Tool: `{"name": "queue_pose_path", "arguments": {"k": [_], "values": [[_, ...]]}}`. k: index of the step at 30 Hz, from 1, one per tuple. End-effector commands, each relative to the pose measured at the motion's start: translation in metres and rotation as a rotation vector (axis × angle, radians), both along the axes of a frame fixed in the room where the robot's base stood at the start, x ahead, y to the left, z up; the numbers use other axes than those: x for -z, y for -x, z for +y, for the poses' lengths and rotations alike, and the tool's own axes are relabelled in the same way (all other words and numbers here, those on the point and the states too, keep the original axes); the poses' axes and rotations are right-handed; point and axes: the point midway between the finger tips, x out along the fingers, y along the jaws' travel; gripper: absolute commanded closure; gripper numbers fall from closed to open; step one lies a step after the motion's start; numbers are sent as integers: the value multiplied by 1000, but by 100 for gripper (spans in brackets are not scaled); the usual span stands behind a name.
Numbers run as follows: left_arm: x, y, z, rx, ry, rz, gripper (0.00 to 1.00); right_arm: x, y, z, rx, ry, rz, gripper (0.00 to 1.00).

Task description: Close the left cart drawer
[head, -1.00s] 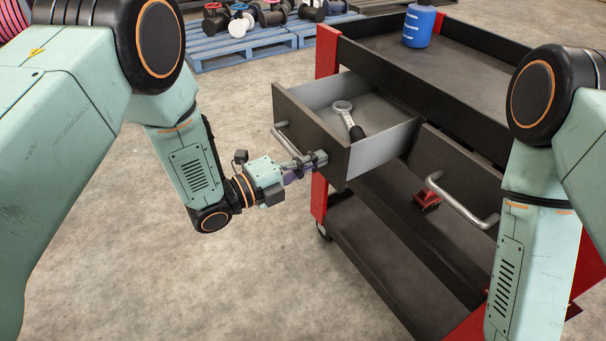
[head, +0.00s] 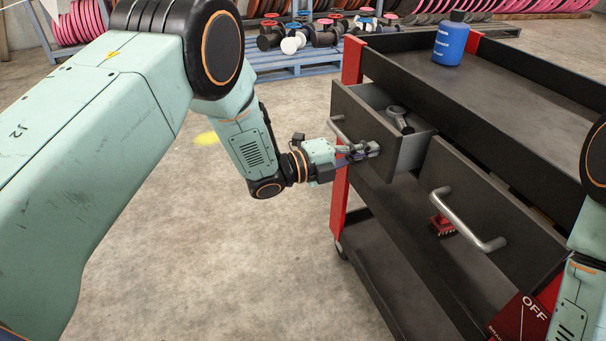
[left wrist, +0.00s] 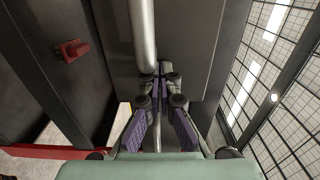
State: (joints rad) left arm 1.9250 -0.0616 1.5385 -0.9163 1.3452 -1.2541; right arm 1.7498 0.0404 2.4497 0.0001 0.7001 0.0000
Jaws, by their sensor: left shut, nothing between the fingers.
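The left cart drawer (head: 362,128), with a dark front, grey sides and a bar handle (head: 337,128), stands partly out of the cart (head: 480,90). A grey ring-headed tool with a dark handle (head: 399,118) lies inside it. My left gripper (head: 372,150) is shut and empty at the drawer front, by the right end of the handle; whether it touches the front is unclear. In the left wrist view its fingers (left wrist: 160,95) are in front of the dark panel, near the end of the bar handle (left wrist: 143,35). My right gripper is out of view; only part of that arm shows.
The right drawer (head: 480,215) beside it has a bar handle (head: 468,220) and a red piece (head: 441,224) at its front. A blue bottle (head: 450,42) stands on the cart top. The floor left of the cart is clear.

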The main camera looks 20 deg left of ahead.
Motion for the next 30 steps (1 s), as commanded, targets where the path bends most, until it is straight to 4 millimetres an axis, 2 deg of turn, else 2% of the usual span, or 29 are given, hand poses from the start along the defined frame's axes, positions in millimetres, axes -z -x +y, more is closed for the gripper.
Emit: {"name": "queue_pose_path", "arguments": {"k": [16, 30], "values": [[1, -36, -41, 1, 0, -3, 100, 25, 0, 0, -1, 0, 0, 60], [-1, -42, -53, 1, 0, -3, 100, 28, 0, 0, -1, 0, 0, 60]]}}
